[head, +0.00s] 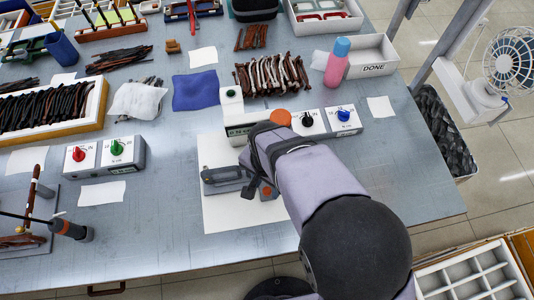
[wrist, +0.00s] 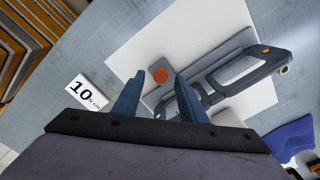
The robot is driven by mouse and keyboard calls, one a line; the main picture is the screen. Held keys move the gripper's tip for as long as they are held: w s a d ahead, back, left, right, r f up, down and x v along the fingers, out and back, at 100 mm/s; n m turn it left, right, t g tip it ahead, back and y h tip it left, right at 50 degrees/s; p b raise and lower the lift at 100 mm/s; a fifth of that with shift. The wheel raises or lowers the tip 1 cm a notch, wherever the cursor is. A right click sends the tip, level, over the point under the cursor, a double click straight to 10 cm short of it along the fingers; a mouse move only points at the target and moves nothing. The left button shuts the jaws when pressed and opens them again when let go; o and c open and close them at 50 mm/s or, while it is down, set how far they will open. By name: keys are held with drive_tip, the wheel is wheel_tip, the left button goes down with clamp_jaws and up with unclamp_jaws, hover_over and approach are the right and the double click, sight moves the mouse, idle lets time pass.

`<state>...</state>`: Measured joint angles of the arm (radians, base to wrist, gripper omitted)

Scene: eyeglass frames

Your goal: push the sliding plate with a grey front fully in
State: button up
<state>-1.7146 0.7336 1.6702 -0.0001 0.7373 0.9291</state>
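A grey fixture lies on a white sheet beneath my gripper. In the wrist view its dark grey frame (wrist: 250,75) surrounds a lighter grey plate (wrist: 234,69); in the head view the frame (head: 222,176) shows left of my wrist. I cannot tell surely which part is the sliding plate or how far in it sits. A small grey block with an orange round top (wrist: 160,75) shows between the finger lines; it is also in the head view (head: 267,191). My gripper (wrist: 160,80) is open and empty, pointing down over the sheet. The arm hides part of the fixture.
A red and green dial box (head: 105,153) stands left.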

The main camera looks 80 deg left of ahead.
drive_tip(key=shift+r+b, duration=0.5)
drive_tip(key=shift+r, duration=2.1)
drive_tip(key=shift+w+r, duration=0.1)
drive_tip(key=shift+w, duration=0.2)
drive_tip(key=w+d+r+m+p, duration=0.25)
drive_tip(key=w+d+r, duration=0.2)
drive_tip(key=w, duration=0.65)
drive_tip(key=w+d+r+m+p, duration=0.1)
drive_tip(key=w+d+r+p, duration=0.4)
drive_tip(key=w, duration=0.6)
drive_tip(key=w+d+r+m+p, duration=0.15)
drive_tip(key=w+d, duration=0.25)
drive_tip(key=d, duration=0.4)
drive_tip(key=w+d+r+m+p, duration=0.1)
drive_tip(key=w+d+r+p, duration=0.15)
drive_tip(key=w+d, duration=0.4)
drive_tip(key=s+d+r+m+p, duration=0.1)
drive_tip(key=s+d+r+p, duration=0.1)
drive_tip(key=d, duration=0.8)
drive_tip(key=s+d+r+m+p, duration=0.2)
drive_tip(key=d+r+p, duration=0.1)
drive_tip(key=d, duration=0.8)
drive_tip(key=shift+s+r, duration=0.3)
drive_tip(key=shift+r, duration=0.3)
